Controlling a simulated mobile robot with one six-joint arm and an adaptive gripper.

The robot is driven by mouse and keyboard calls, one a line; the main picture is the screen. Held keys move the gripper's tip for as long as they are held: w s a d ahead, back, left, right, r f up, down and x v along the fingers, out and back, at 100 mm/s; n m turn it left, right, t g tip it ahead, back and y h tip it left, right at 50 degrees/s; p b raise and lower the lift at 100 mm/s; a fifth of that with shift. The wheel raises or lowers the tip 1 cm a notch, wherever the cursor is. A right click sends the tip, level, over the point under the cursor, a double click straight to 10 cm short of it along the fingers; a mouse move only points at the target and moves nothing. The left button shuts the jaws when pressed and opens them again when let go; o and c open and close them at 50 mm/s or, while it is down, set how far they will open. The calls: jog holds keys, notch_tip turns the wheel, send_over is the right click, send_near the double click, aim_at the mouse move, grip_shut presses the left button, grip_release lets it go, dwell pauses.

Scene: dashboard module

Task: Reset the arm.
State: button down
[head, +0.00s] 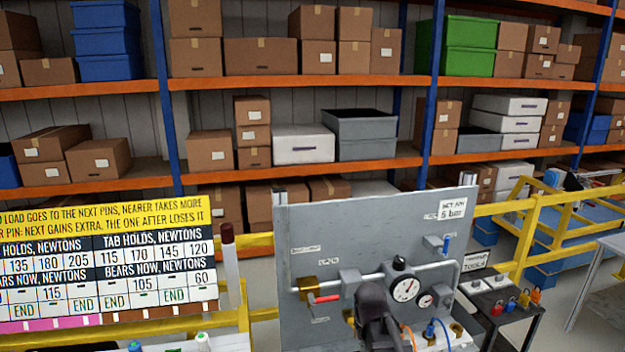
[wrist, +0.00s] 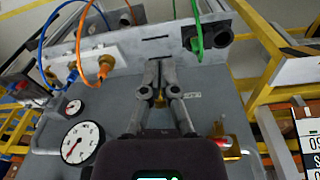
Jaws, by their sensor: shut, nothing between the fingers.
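My gripper (wrist: 158,72) is shut and empty in the wrist view, its two grey fingers together in front of the grey panel (wrist: 225,85). In the head view my dark arm end (head: 375,310) stands before the lower middle of the same panel (head: 335,235), just left of the gauges. It covers part of the panel there. I cannot tell whether the fingertips touch anything.
A large gauge (head: 405,288), a small gauge (head: 426,300) and a red-handled valve (head: 322,298) are on the panel. Blue (wrist: 58,32), orange (wrist: 90,45) and green (wrist: 196,30) hoses run near the fingers. Yellow rails (head: 545,215) stand at right; a number board (head: 105,255) at left.

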jog(key=s+d+f+m+g+b, duration=0.1)
jog(key=s+d+f+b, duration=0.2)
jog(key=s+f+b, duration=0.5)
jog(key=shift+s+f, duration=0.65)
jog(key=shift+s, duration=0.45)
